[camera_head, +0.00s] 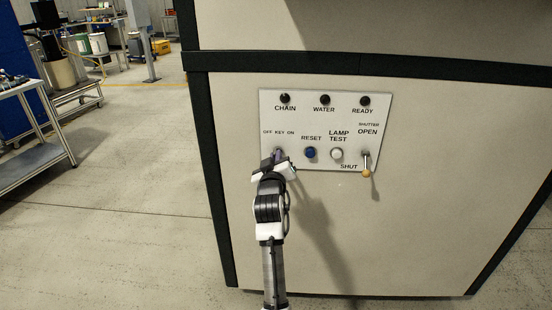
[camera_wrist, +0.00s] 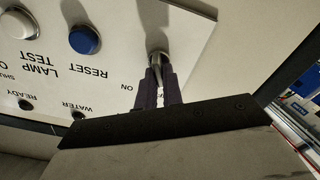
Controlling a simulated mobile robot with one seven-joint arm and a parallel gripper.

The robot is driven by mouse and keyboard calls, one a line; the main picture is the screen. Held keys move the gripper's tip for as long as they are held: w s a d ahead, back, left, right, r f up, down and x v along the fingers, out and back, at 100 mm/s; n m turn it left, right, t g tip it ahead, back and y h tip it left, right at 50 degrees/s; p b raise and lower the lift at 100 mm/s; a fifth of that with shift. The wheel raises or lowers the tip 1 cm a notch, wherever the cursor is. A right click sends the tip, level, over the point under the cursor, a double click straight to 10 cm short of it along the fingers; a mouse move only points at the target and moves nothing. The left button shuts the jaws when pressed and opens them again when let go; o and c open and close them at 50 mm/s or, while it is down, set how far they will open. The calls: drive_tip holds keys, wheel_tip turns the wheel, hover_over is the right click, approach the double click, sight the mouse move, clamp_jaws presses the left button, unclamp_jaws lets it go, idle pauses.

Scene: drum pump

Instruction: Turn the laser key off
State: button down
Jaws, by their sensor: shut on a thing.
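The laser key (camera_wrist: 158,60) sits in its switch on the white control panel (camera_head: 312,118), under the label "OFF KEY ON". In the head view my gripper (camera_head: 277,158) reaches the panel's lower left and covers most of the key. In the wrist view my gripper (camera_wrist: 159,82) has its two dark fingers closed on the key, one on each side. The wrist view shows the panel upside down, with "ON" beside the fingers. The key's exact angle is hard to tell, and the "OFF" label is hidden in the wrist view.
Right of the key are a blue RESET button (camera_head: 311,153), a white LAMP TEST button (camera_head: 337,154) and a shutter lever (camera_head: 366,165) pointing down. Dark CHAIN, WATER and READY lamps line the top. A metal cart (camera_head: 30,130) stands far left, with open floor between.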

idle(0.4)
drive_tip(key=c, duration=1.5)
unclamp_jaws()
drive_tip(key=shift+c, duration=0.2)
drive_tip(key=s+b, duration=0.3)
drive_tip(key=s, duration=1)
drive_tip(key=shift+s+b, duration=0.3)
drive_tip(key=shift+s, duration=0.1)
